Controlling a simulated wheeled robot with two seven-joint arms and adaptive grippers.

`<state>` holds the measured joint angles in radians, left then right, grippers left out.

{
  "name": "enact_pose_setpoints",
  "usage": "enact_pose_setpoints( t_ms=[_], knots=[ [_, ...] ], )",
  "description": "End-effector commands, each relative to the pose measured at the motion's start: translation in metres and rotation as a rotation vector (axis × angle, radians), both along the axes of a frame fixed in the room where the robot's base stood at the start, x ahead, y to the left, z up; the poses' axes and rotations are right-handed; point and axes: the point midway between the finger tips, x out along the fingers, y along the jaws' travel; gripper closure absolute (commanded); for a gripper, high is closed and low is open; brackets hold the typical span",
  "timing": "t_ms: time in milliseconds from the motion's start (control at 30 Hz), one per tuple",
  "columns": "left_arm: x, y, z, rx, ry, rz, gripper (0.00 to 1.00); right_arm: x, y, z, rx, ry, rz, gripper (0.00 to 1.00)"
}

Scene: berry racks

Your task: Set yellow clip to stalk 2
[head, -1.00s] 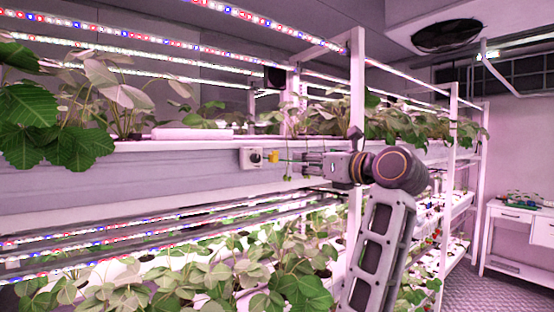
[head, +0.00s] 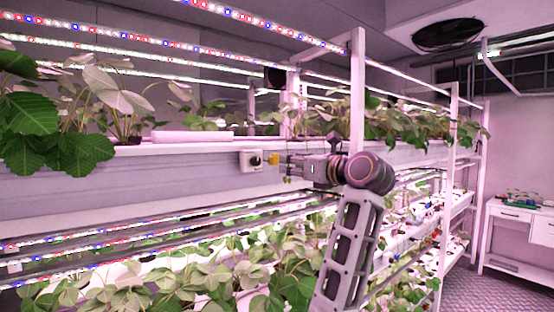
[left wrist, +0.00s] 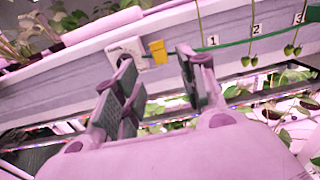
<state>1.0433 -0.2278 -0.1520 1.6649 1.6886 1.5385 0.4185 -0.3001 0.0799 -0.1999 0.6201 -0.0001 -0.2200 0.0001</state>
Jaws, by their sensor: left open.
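The yellow clip (left wrist: 157,51) sits on the shelf front beside a pale box (left wrist: 126,48), at the left end of a green line. In the head view the clip (head: 274,160) is just right of the box with a dark knob. My left gripper (left wrist: 158,85) is open and empty; the clip shows beyond the gap between its fingers, not held. In the head view the gripper (head: 287,165) is right of the clip; whether they touch is unclear. Stalk 2 (left wrist: 252,46) hangs by label 2, right of the gripper, with small green berries. My right gripper is not in view.
Label 1 (left wrist: 213,41) and label 3 (left wrist: 299,18) flank label 2 on the shelf front (head: 100,185). Strawberry plants (head: 60,130) stand above, and more leaves fill the lower tier. A white rack post (head: 357,90) rises behind my arm.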

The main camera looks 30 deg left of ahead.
Motion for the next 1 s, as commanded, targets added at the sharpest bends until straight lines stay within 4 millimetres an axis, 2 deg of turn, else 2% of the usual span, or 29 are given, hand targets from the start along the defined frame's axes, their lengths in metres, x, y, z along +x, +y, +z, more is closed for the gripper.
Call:
enact_pose_setpoints(
  t_ms=[600,1000],
  knots=[
    [0.025,0.061,0.001,0.002,0.002,0.003,0.59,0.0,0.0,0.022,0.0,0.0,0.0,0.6],
    [0.031,0.076,0.0,0.0,0.001,0.001,0.59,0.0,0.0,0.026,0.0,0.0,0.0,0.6]
  ],
)
